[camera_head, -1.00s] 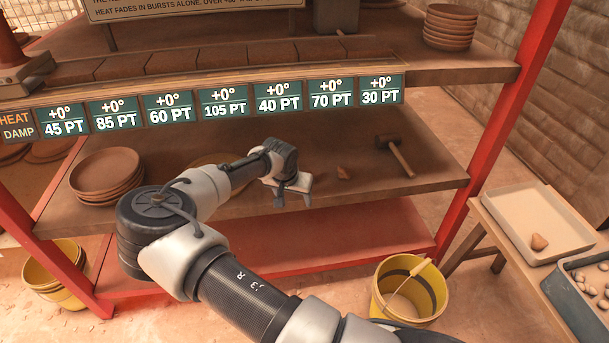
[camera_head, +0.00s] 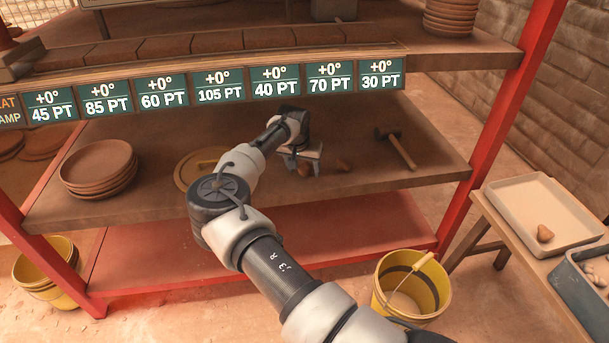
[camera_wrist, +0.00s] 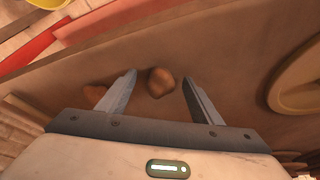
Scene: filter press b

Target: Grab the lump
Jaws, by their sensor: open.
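A brown lump (camera_head: 304,170) lies on the middle shelf, partly hidden by my gripper (camera_head: 303,163) in the head view. A second lump (camera_head: 343,164) lies to the right on the same shelf. In the wrist view this second lump (camera_wrist: 95,92) is just outside the left finger and partly hidden.
A mallet (camera_head: 396,146) lies right of the lumps on the shelf (camera_head: 420,165). Stacked plates (camera_head: 98,168) and a round yellowish lid (camera_head: 197,168) are to the left. A sign row (camera_head: 220,85) hangs above. A tray (camera_head: 540,205) with another lump stands at right.

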